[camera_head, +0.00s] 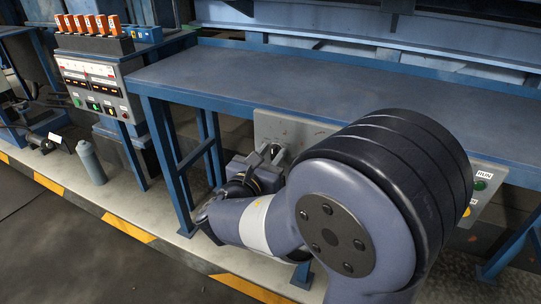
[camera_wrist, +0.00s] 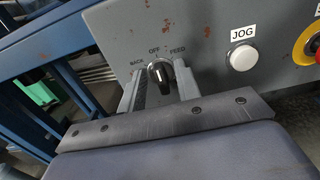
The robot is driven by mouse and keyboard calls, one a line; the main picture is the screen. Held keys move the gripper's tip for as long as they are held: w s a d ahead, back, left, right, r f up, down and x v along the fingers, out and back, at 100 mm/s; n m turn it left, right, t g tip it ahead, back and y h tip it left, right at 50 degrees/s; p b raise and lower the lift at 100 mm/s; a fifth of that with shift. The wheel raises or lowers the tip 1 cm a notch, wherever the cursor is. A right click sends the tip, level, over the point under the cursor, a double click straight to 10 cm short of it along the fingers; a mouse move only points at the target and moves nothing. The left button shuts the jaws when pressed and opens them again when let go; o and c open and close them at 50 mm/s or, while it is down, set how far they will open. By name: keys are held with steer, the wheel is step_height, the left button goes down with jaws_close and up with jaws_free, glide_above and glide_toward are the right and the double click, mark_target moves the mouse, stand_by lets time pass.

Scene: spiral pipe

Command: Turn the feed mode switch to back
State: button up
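The feed mode switch (camera_wrist: 161,76) is a black knob on a grey, scuffed control panel (camera_wrist: 205,50), in the wrist view. The labels BACK, OFF and FEED run left to right above it. The knob looks roughly upright towards OFF, but its exact pointing is hard to tell. My gripper (camera_wrist: 158,70) is open, with one finger on each side of the knob and gaps showing between. Whether the fingertips reach past the knob's face is unclear. In the head view my gripper (camera_head: 270,155) is at the panel (camera_head: 290,130); my arm hides much of the panel.
A white JOG button (camera_wrist: 243,57) and a red button with a yellow collar (camera_wrist: 312,42) sit right of the switch. The blue table (camera_head: 330,85) overhangs the panel. A green RUN button (camera_head: 480,185) shows at right. A grey bottle (camera_head: 91,162) stands at left.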

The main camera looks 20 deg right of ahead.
steer(key=shift+c, duration=0.3)
steer(key=c, duration=0.6)
steer(key=shift+r+n+p, duration=0.1)
steer(key=shift+n+p, duration=0.3)
steer(key=shift+p, duration=0.25)
steer(key=n+p, duration=0.1)
steer(key=p, duration=0.2)
steer(key=shift+r+n, duration=0.15)
steer(key=shift+n, duration=0.25)
steer(key=shift+n+p, duration=0.9)
steer(key=shift+p, duration=0.35)
steer(key=shift+w+a+f+n+p, duration=0.1)
steer(key=shift+f+n+p, duration=0.1)
steer(key=shift+n+p, duration=1.35)
steer(key=shift+a+f+n+p, duration=0.1)
steer(key=shift+f+n+p, duration=0.05)
steer(key=shift+n+p, duration=1.35)
steer(key=shift+p, duration=0.3)
